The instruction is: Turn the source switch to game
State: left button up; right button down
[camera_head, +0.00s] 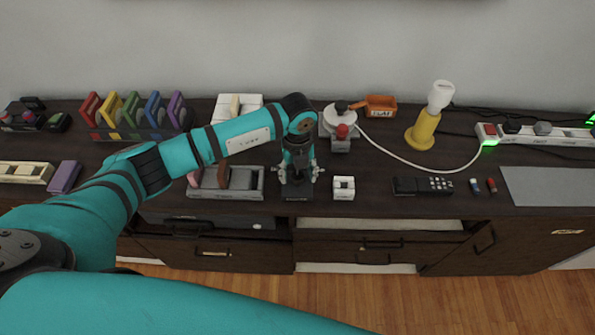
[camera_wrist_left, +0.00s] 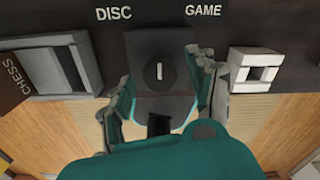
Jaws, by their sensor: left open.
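The source switch (camera_wrist_left: 160,72) shows in the left wrist view as a dark block with a round dial. A pale mark on the dial points straight up, between the printed words DISC (camera_wrist_left: 114,14) on the left and GAME (camera_wrist_left: 203,11) on the right. My left gripper (camera_wrist_left: 160,100) is open, its fingers on either side of the switch block; I cannot tell whether they touch it. In the head view my left gripper (camera_head: 297,176) reaches down over the switch near the cabinet's front edge and hides most of it. My right gripper is not in view.
A white square block (camera_head: 344,188) stands just right of the gripper. Further right lie a black remote (camera_head: 423,186) and a grey mat (camera_head: 548,187). A yellow lamp (camera_head: 425,129) stands behind.

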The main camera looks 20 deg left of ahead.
pick_arm(q)
jog(key=c, duration=1.1)
jog(key=shift+c, duration=0.2)
jog(key=shift+m, duration=0.3)
jog(key=m+b, duration=0.3)
jog(key=m, duration=0.1)
jog(key=shift+w+f+b, duration=0.1)
jog(key=shift+b, duration=0.25)
jog(key=shift+m+b, duration=1.45)
jog(key=shift+m, duration=0.75)
jog(key=shift+r, duration=0.2)
jog(key=o, duration=1.1)
